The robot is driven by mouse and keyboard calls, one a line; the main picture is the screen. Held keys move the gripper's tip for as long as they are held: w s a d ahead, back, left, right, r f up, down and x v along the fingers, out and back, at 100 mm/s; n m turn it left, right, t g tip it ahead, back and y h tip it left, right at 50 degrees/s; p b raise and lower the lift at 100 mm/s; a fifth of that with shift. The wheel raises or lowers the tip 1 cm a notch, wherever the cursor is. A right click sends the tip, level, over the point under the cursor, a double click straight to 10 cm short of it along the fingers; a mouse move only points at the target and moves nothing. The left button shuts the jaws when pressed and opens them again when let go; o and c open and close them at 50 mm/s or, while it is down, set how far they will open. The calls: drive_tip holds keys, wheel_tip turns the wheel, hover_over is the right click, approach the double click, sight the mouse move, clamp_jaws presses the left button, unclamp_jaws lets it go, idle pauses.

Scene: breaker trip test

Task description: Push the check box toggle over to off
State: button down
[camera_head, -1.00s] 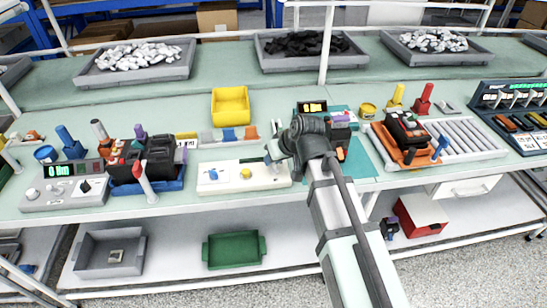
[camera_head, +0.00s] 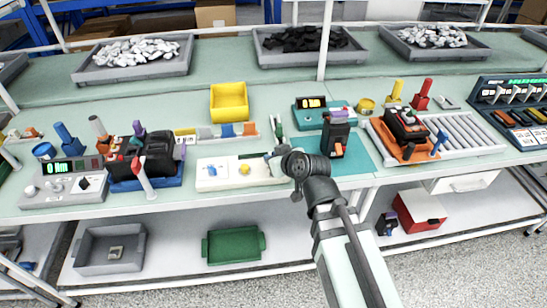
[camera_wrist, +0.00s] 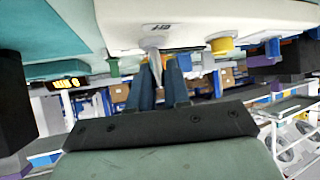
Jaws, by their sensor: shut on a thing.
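The toggle (camera_wrist: 152,55) is a small grey lever under a dark label. My gripper (camera_wrist: 160,80) is shut on the toggle, the lever's tip lying between its two dark fingers. In the head view my wrist covers the right end of the box and hides the toggle.
A black breaker (camera_head: 336,133) stands on a teal mat (camera_head: 362,155) to the right, by a teal meter (camera_head: 304,118). A blue tray (camera_head: 150,186) with dark devices is to the left. A yellow bin (camera_head: 229,102) and a row of small coloured parts stand behind the box.

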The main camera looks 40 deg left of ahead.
drive_tip(key=shift+a, duration=0.1)
drive_tip(key=c, duration=1.4)
unclamp_jaws()
drive_tip(key=shift+r, duration=0.15)
drive_tip(key=shift+r, duration=4.9)
